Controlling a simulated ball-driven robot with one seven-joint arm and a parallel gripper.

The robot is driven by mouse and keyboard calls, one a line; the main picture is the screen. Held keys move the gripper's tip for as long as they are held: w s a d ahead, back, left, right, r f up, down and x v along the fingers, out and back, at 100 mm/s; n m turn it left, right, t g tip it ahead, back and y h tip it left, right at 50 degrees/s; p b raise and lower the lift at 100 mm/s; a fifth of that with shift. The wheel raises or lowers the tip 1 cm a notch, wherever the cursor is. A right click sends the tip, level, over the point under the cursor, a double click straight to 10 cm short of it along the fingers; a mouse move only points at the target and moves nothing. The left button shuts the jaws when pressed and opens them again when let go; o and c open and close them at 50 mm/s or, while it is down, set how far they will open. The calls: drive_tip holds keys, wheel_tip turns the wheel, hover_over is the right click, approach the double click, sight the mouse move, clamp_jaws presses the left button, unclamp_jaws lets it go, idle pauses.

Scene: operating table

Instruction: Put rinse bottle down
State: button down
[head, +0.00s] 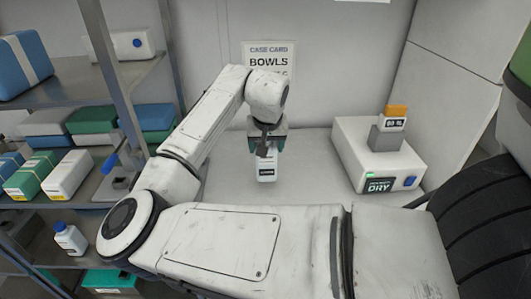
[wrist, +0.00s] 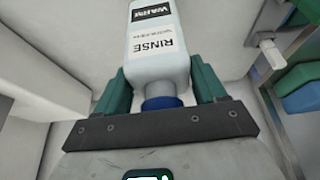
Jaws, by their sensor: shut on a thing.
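The rinse bottle is white with a blue cap and a label reading RINSE and WARM; it shows large in the wrist view as the rinse bottle (wrist: 158,50). In the head view the rinse bottle (head: 266,168) hangs below my gripper (head: 266,147), in front of the back wall. My gripper is shut on the bottle near its cap end, with one green finger on each side in the wrist view (wrist: 167,88). The bottle appears upright in the head view. I cannot tell whether its base touches the white surface (head: 300,185).
A white device marked DRY (head: 378,165) stands to the right, with an orange-topped block on it. Shelves (head: 75,75) with boxes and a small white bottle (head: 70,239) are at left. A case card reading BOWLS (head: 269,62) is on the back wall. The surface beside the bottle is clear.

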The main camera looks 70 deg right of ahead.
drive_tip(key=shift+w+f, duration=0.1)
drive_tip(key=shift+f, duration=1.65)
drive_tip(key=shift+c, duration=0.4)
unclamp_jaws()
drive_tip(key=v, duration=1.2)
drive_tip(key=shift+b, duration=0.3)
drive_tip(key=shift+a, duration=0.1)
